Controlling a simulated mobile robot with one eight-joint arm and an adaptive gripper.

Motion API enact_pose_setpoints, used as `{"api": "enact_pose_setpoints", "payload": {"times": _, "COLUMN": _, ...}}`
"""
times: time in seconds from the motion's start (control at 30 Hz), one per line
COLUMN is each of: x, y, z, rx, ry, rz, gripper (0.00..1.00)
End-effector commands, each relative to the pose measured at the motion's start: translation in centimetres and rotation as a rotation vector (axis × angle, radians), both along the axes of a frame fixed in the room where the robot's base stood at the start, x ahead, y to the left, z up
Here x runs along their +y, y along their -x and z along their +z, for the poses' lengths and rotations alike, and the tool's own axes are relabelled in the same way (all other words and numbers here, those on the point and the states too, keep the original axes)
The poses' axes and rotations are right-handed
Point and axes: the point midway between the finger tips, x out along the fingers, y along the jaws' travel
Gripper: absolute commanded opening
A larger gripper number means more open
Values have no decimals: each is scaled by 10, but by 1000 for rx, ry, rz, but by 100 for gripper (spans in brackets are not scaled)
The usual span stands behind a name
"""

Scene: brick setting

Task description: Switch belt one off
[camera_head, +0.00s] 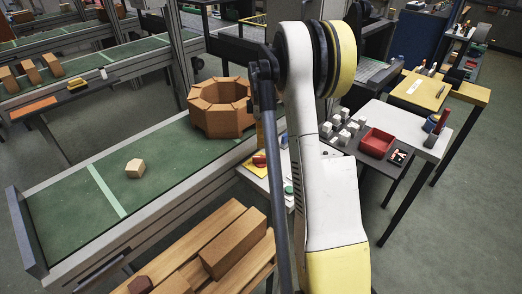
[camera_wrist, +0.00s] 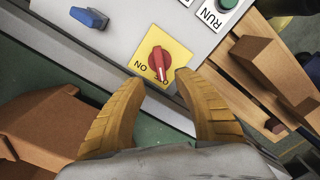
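A red rotary switch (camera_wrist: 160,60) sits on a yellow plate (camera_wrist: 178,52) on a light grey panel (camera_wrist: 125,30) in the wrist view. Its pale-marked handle points toward the lower edge of the plate. The word ON shows left of it; a label at the handle's end is partly covered. My gripper (camera_wrist: 158,80) is open and empty, its two orange fingers apart just short of the switch, one to each side. In the head view the red switch (camera_head: 259,160) is small beside the green belt (camera_head: 60,205); my arm hides the gripper there. No belt number is readable.
A green RUN button (camera_wrist: 228,3) and a blue switch (camera_wrist: 89,18) share the panel. A brown brick ring (camera_head: 221,106) and a pale block (camera_head: 135,168) lie on the belt. A wooden pallet (camera_head: 190,250) with bricks stands in front.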

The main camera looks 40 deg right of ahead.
Motion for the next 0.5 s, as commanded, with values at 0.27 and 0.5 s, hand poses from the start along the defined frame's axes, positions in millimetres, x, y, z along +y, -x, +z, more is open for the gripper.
{"api": "enact_pose_setpoints", "payload": {"times": 0.27, "x": 0, "y": 0, "z": 28, "rx": 0, "ry": 0, "rz": 0, "gripper": 38}}
{"api": "enact_pose_setpoints", "payload": {"times": 0.5, "x": 0, "y": 0, "z": 29, "rx": 0, "ry": 0, "rz": 0, "gripper": 38}}
